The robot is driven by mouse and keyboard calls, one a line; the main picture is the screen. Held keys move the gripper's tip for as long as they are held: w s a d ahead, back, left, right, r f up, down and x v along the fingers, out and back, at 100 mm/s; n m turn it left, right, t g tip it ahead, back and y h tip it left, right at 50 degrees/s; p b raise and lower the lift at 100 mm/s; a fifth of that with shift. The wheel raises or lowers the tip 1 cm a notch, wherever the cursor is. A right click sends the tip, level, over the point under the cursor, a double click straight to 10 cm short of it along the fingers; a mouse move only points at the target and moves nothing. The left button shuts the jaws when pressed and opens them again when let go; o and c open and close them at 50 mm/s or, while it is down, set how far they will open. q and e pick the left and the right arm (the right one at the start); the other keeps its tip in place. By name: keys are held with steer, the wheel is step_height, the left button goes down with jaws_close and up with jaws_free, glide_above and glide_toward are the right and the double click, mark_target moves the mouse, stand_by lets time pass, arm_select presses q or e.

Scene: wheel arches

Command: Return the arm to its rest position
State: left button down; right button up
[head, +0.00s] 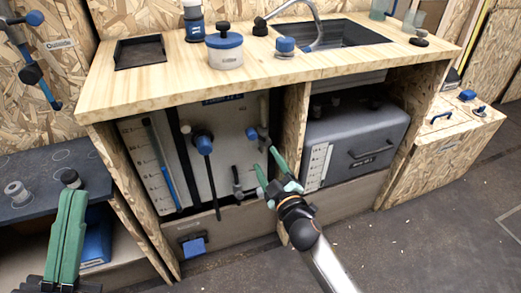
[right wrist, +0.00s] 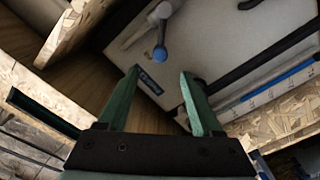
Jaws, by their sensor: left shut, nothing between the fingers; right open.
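My right arm comes in from the bottom right in the head view. Its green-fingered gripper (head: 266,158) is open, in front of the pale panel (head: 225,170) under the counter. In the right wrist view the open gripper (right wrist: 160,74) shows nothing between its fingers, with a blue-ended valve handle (right wrist: 160,54) on the panel beyond them. In the head view this gripper is near a grey and blue valve handle (head: 262,133); I cannot tell whether they touch. My left gripper (head: 72,195) is shut and empty at the lower left, in front of the dark side bench.
The wooden counter (head: 120,90) carries a white-and-blue pot (head: 224,50), a tap (head: 315,22) and a sink (head: 345,33). A grey case (head: 355,140) stands in the right bay beside a wooden divider (head: 295,115). The floor (head: 420,230) at front right is clear.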

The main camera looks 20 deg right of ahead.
steer(key=shift+s, duration=0.1)
